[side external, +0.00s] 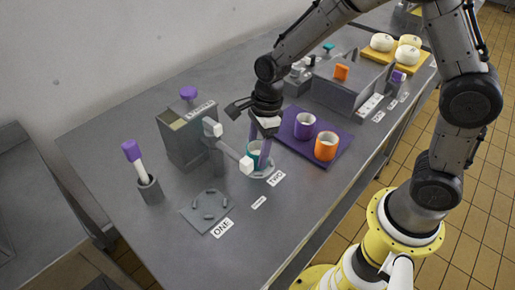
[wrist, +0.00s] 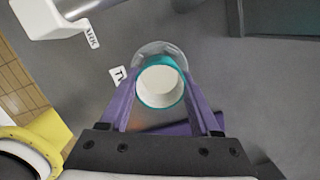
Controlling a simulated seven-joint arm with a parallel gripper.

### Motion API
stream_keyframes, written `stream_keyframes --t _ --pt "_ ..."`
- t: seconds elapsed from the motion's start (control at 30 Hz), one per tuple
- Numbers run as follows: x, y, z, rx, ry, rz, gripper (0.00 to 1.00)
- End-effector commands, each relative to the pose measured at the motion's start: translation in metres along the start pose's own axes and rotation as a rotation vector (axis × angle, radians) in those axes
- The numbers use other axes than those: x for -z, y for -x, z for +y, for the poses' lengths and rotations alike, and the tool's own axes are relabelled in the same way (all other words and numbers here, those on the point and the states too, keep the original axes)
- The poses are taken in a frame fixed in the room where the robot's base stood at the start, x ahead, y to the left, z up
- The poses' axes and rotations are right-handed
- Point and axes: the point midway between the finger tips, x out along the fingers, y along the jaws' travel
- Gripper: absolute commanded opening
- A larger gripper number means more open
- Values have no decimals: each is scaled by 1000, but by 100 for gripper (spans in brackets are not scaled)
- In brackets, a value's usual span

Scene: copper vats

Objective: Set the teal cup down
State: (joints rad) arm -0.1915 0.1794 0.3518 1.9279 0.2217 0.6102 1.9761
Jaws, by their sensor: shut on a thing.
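The teal cup (side external: 254,150) is upright, with pale white contents showing inside it in the wrist view (wrist: 161,87). My gripper (side external: 262,151) points down with its two purple fingers shut on the cup, one on each side; they also flank it in the wrist view (wrist: 160,98). The cup is over or on a round, pale disc (side external: 265,172) beside a small white label. I cannot tell whether its base touches the disc. Part of the cup is hidden by a finger and by the white-tipped spout arm (side external: 232,153).
A grey box (side external: 187,142) with a purple knob stands left of the cup. A square plate (side external: 190,211) with a ring of pegs lies at the front. A holder (side external: 151,190) has a purple-handled tool.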

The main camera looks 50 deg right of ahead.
Motion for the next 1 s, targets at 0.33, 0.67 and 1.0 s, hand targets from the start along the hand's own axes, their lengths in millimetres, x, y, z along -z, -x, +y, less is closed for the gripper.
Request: stream_keyframes --t 0.33,0.67,1.0 --pt "0 -3 0 0 0 0 83" --pt "0 -2 0 0 0 0 94" --pt "-1 40 -1 6 0 -3 94"
